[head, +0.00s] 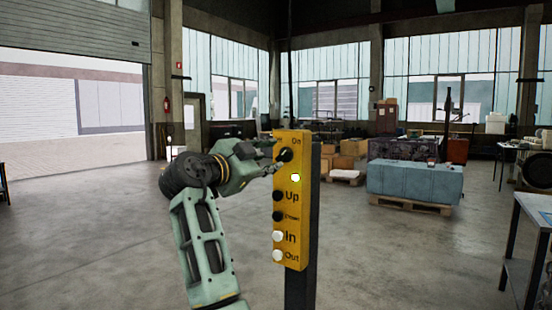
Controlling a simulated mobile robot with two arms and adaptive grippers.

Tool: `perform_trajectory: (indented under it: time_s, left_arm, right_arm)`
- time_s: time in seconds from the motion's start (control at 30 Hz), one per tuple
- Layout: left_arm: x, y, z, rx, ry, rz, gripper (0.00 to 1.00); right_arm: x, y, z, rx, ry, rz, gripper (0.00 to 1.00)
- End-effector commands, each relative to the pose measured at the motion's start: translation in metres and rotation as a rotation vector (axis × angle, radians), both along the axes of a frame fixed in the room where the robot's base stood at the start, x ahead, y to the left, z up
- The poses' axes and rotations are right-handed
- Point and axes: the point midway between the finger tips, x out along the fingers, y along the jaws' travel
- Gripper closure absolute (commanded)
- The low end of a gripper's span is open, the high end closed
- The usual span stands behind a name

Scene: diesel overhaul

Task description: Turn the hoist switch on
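The yellow hoist control box (291,215) stands upright on a dark post in the middle of the head view. Its black rotary switch knob (286,155) sits near the top, below the "On" label; the label to its left is partly hidden. A small green-white lamp (295,178) below the knob is lit.
Below the lamp are black "Up" (278,196) and "Down" buttons and white "In" (278,236) and "Out" buttons. A dark post (302,285) carries the box. A metal table (530,245) stands at the right edge. A blue-grey block (415,180) sits on a pallet behind. The floor around is clear.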

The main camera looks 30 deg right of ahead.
Motion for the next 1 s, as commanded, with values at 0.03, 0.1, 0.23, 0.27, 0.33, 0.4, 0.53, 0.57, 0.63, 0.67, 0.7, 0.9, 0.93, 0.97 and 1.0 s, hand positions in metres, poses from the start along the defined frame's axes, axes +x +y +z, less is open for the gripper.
perform_trajectory:
  time_s: [0.03,0.1,0.23,0.27,0.33,0.4,0.53,0.57,0.63,0.67,0.7,0.9,0.93,0.97,1.0]
  left_arm:
    - [0.0,0.0,0.0,0.0,0.0,0.0,1.0]
    - [0.0,-0.001,0.0,-0.001,-0.001,0.0,1.0]
    - [0.001,-0.001,0.0,-0.001,-0.001,0.0,1.0]
    - [0.001,-0.001,0.0,-0.001,-0.001,0.0,1.0]
    - [0.001,-0.001,0.0,-0.001,-0.001,-0.001,1.0]
    - [0.001,-0.001,0.0,-0.001,-0.001,-0.001,1.0]
    - [0.001,-0.001,0.0,-0.001,-0.001,-0.001,1.0]
    - [0.001,-0.001,0.0,-0.001,-0.001,-0.001,1.0]
    - [0.001,-0.001,0.0,-0.001,-0.001,-0.001,1.0]
    - [0.001,-0.001,0.0,-0.001,-0.001,-0.001,1.0]
    - [0.001,-0.001,0.0,-0.001,-0.001,-0.001,1.0]
    - [0.001,-0.001,0.0,-0.001,-0.001,-0.001,1.0]
    - [0.001,-0.001,0.0,-0.001,-0.001,-0.001,1.0]
    - [0.001,-0.001,0.0,-0.001,-0.001,-0.001,1.0]
    - [0.001,-0.001,0.0,-0.001,-0.001,-0.001,1.0]
  right_arm:
    - [-0.004,0.013,0.0,0.002,0.0,0.004,0.69]
    - [-0.01,0.026,-0.001,0.001,0.0,0.004,0.69]
    - [-0.019,0.048,0.0,0.002,0.0,0.003,0.69]
    - [-0.021,0.052,0.0,0.001,0.0,0.002,0.69]
    - [-0.024,0.059,0.0,0.0,0.0,0.001,0.69]
    - [-0.027,0.065,-0.001,0.001,0.001,0.001,0.69]
    - [-0.029,0.069,-0.001,0.001,0.001,0.0,0.69]
    - [-0.029,0.069,0.0,0.001,0.001,0.0,0.69]
    - [-0.029,0.069,0.0,0.001,0.0,-0.001,0.69]
    - [-0.029,0.069,0.0,0.001,0.0,-0.001,0.69]
    - [-0.029,0.069,0.0,0.001,0.0,-0.001,0.69]
    - [-0.029,0.069,0.0,0.001,0.0,-0.001,0.69]
    - [-0.029,0.069,0.0,0.001,0.0,-0.001,0.69]
    - [-0.029,0.069,0.0,0.001,0.0,-0.001,0.69]
    - [-0.028,0.069,-0.001,-0.001,0.004,0.001,0.69]
